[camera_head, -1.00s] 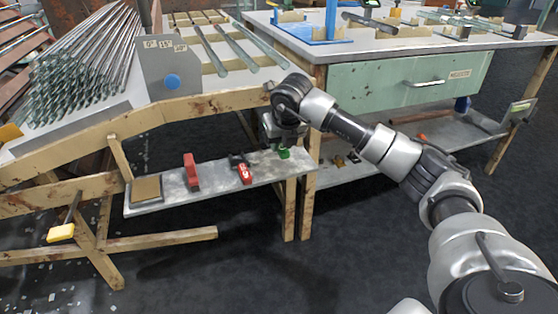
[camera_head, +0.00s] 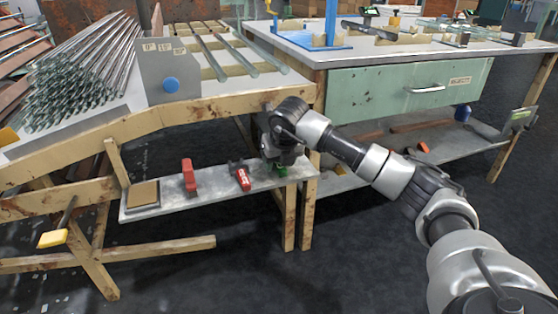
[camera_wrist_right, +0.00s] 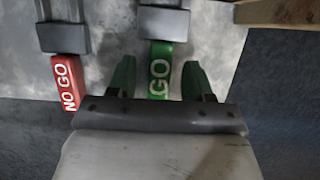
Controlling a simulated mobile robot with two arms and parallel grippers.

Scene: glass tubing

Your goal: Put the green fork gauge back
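The green fork gauge (camera_wrist_right: 160,70) has a grey metal head and a green handle marked GO. It lies on the narrow lower shelf (camera_head: 212,192) near its right end. In the head view only a bit of green (camera_head: 281,170) shows, mostly hidden by my right gripper (camera_head: 279,162). In the right wrist view my right gripper (camera_wrist_right: 160,80) is open, its two green-looking fingertips on either side of the handle with a gap on each side. My left gripper is not in view.
A red NO GO gauge (camera_wrist_right: 68,82) lies to the left of the green one; it also shows in the head view (camera_head: 240,178). A red upright item (camera_head: 188,176) and a brown block (camera_head: 143,195) stand further left on the shelf. The workbench (camera_head: 300,75) rises behind.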

